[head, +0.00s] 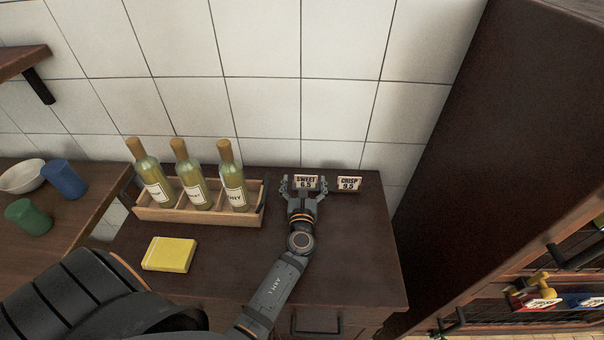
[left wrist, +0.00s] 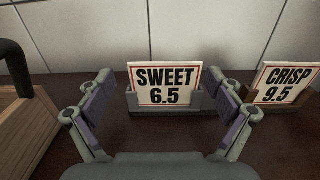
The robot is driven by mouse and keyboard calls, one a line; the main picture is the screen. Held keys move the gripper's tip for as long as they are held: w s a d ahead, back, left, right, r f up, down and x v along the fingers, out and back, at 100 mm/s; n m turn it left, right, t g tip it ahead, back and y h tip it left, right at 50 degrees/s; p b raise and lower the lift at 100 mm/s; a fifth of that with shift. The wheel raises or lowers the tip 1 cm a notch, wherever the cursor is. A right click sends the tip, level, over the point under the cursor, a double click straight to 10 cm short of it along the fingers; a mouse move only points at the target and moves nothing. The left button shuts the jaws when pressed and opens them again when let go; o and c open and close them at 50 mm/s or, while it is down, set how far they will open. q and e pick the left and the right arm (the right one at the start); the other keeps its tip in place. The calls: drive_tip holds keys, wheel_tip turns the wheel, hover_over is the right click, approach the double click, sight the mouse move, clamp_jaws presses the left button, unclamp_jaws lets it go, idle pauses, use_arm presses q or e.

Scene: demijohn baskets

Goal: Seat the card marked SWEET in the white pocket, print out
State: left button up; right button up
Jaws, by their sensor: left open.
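The card marked SWEET 6.5 (head: 306,180) stands print out in a grey holder at the back of the dark cabinet top. In the left wrist view the SWEET card (left wrist: 164,84) rises out of its grey holder (left wrist: 150,108), facing me. My left gripper (head: 304,186) is open, with one finger on each side of the card; in the left wrist view its fingers (left wrist: 162,90) show gaps to the card. I cannot make out a white pocket in either view. My right gripper is not in view.
A CRISP 9.5 card (head: 349,183) stands in a brown holder (left wrist: 280,108) close on the right. A wooden crate (head: 200,212) with three bottles is on the left, and a yellow block (head: 169,254) lies in front. A tall dark cabinet (head: 470,150) bounds the right side.

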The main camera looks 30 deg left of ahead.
use_arm(q)
drive_tip(key=shift+s+d+r, duration=0.5)
drive_tip(key=shift+d, duration=0.1)
drive_tip(key=shift+w+a+f, duration=0.1)
drive_tip(key=shift+a+f, duration=0.05)
drive_tip(key=c, duration=0.7)
drive_tip(key=shift+c, duration=0.9)
drive_tip(key=shift+r+p, duration=0.4)
drive_tip(key=s+a+r+p, duration=0.1)
drive_tip(key=s+r+p, duration=0.8)
drive_tip(key=s+r, duration=0.3)
drive_tip(key=shift+s+a+r+p, duration=0.15)
drive_tip(key=shift+s+a+p, duration=0.2)
drive_tip(key=shift+s, duration=0.65)
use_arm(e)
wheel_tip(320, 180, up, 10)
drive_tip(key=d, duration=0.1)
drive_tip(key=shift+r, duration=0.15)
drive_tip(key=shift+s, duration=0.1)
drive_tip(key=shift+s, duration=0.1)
